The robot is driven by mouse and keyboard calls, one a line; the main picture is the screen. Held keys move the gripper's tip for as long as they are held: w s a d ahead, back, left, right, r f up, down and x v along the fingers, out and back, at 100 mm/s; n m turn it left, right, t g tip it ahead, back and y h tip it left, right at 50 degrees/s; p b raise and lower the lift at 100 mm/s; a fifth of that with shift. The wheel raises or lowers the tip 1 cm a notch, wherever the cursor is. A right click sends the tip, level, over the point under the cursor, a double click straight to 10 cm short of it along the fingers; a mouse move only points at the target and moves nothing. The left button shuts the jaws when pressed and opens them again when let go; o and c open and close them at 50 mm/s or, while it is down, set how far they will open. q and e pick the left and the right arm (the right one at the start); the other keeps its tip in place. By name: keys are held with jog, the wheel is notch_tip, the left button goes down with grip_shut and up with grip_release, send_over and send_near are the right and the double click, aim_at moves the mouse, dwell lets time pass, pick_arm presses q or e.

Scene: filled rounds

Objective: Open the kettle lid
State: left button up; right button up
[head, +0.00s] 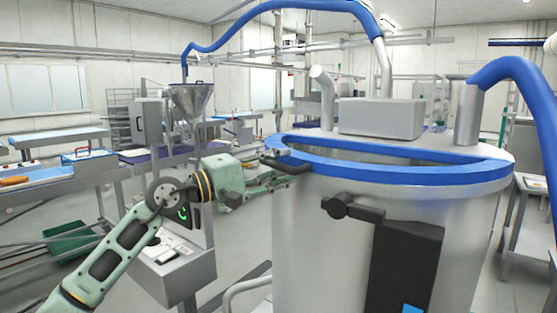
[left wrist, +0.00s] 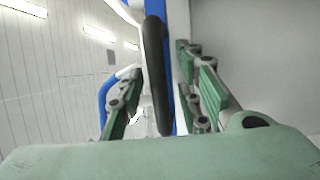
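The kettle (head: 330,240) is a large steel cylinder at the right of the head view. Its lid (head: 420,173) shows as a blue-edged half ring at the front of the top; I cannot tell its exact angle. A dark lid handle (head: 277,162) sticks out at the left end of the blue edge. My left gripper (head: 290,172) is at this handle. In the left wrist view the handle (left wrist: 155,75) runs as a black bar between the fingers of my left gripper (left wrist: 160,85), which stand apart with gaps beside the bar. My right gripper is in neither view.
A grey box (head: 382,118) and pipes with blue hoses (head: 520,80) stand on the kettle's top. A dark bracket and panel (head: 405,265) are on its front. A steel funnel machine (head: 190,100) and worktables (head: 55,180) stand to the left. Open floor lies between.

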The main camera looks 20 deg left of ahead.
pick_arm(q)
jog(key=shift+s, duration=0.1)
grip_shut()
dwell(0.6)
